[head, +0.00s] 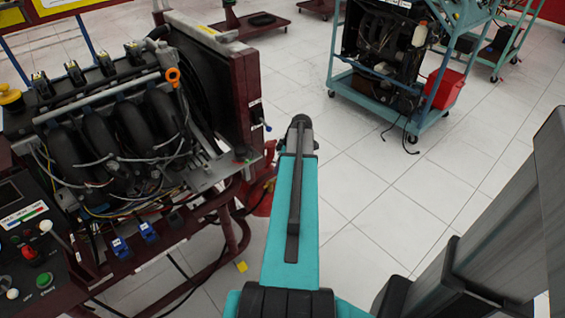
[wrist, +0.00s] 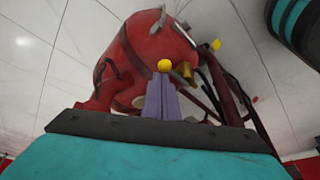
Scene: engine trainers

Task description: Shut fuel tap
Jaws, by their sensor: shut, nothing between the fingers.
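A red rounded tank (wrist: 150,50) fills the middle of the wrist view, and part of it shows in the head view (head: 264,195) beside the engine stand, partly hidden by my arm. A small yellow knob (wrist: 164,65) shows against the tank, just beyond my fingertips; it may be the fuel tap, but I cannot tell its setting. My gripper (wrist: 161,82) is shut and empty, its fingers pointing at the knob. I cannot tell whether they touch it. In the head view the fingers are hidden behind my arm.
The engine stand (head: 235,225), with dark red tubing, is left of my arm, and its control panel (head: 30,240) is nearer. A teal trolley (head: 345,80) holding an engine and a red bin (head: 443,88) stands at the back right. Tiled floor between is clear.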

